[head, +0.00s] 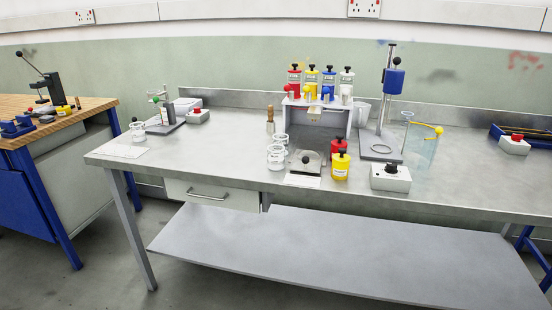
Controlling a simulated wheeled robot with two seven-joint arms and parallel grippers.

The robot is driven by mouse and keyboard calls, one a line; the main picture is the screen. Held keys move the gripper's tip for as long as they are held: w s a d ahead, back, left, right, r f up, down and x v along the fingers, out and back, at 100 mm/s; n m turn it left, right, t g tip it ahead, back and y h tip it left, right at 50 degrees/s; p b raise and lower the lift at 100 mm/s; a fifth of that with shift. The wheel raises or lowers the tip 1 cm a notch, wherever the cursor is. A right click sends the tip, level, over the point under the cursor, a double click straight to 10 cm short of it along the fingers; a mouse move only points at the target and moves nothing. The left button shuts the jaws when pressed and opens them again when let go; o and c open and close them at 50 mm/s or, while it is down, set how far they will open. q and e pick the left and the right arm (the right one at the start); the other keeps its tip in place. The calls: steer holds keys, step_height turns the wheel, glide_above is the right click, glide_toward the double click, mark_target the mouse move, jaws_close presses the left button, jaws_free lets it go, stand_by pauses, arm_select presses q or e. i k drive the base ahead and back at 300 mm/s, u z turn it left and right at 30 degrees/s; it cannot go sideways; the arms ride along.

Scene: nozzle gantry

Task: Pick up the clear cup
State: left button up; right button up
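Several clear cups stand on the grey metal bench (230,160). One clear cup (138,133) stands at the left end, by a white sheet (122,150). Two more clear cups, a nearer one (276,158) and a farther one (282,141), stand close together near the middle, left of the gantry. I cannot tell which one the task means. Neither of my grippers is in view.
A nozzle gantry (318,105) with coloured bottles stands at the back middle. A red bottle (338,148) and yellow bottle (340,166) stand before it. A blue-headed stand (390,85), clear vessel (420,148) and switch box (391,178) are right.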

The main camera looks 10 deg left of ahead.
mark_target(275, 153)
steer(key=k, duration=0.25)
steer(key=u, duration=2.75)
steer(key=i, duration=0.1)
steer(key=z, duration=1.2)
steer(key=i, duration=0.95)
steer(key=z, duration=0.05)
